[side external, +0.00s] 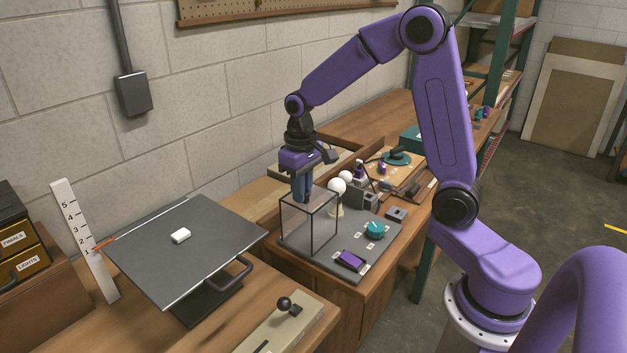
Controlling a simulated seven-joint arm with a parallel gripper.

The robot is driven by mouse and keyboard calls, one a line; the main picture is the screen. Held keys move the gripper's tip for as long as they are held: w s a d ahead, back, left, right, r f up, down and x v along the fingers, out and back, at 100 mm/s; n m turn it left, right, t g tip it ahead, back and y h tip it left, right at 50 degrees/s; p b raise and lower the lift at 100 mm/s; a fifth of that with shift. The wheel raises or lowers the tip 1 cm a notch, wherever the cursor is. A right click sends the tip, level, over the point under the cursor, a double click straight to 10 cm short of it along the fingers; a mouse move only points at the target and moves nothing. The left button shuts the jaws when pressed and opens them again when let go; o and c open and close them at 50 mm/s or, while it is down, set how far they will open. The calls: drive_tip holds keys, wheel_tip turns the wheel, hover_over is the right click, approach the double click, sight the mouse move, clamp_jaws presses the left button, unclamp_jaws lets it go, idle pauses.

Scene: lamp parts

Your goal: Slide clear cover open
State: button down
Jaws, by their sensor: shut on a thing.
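The clear cover (296,226) is a transparent box with thin dark edges. It stands upright at the left end of a grey board (325,270). My gripper (302,199) points straight down with its blue fingers at the top of the cover. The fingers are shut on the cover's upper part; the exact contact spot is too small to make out. A white bulb (337,185) on a pale stand is just right of the cover. A teal knob (375,230) and a purple block (350,261) are on the board, to the right and front.
A small grey block (396,214) lies at the board's right side. A dark tilted plate (185,250) with a white piece and a handle is at left. A black-knobbed lever (284,303) stands in front. More parts and a teal disc (396,158) lie behind.

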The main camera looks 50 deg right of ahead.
drive_tip(key=shift+a, duration=0.35)
drive_tip(key=c, duration=1.1)
unclamp_jaws()
drive_tip(key=shift+d+r, duration=0.1)
wheel_tip(320, 180, up, 17)
drive_tip(key=shift+r, duration=0.15)
drive_tip(key=s+a+f+n, duration=0.2)
drive_tip(key=s+f+n, duration=0.2)
drive_tip(key=s, duration=0.5)
drive_tip(key=s+a+f+n, duration=0.2)
drive_tip(key=s+f+n, duration=0.2)
drive_tip(key=s, duration=0.5)
drive_tip(key=s+a+f+n, duration=0.2)
drive_tip(key=s+f+n, duration=0.2)
drive_tip(key=s, duration=0.5)
drive_tip(key=shift+s+a+f+n, duration=0.1)
drive_tip(key=shift+a+f+n, duration=0.1)
drive_tip(key=shift+f, duration=0.45)
drive_tip(key=shift+a+f+n, duration=0.1)
drive_tip(key=shift+a+f, duration=0.1)
drive_tip(key=shift+f, duration=0.4)
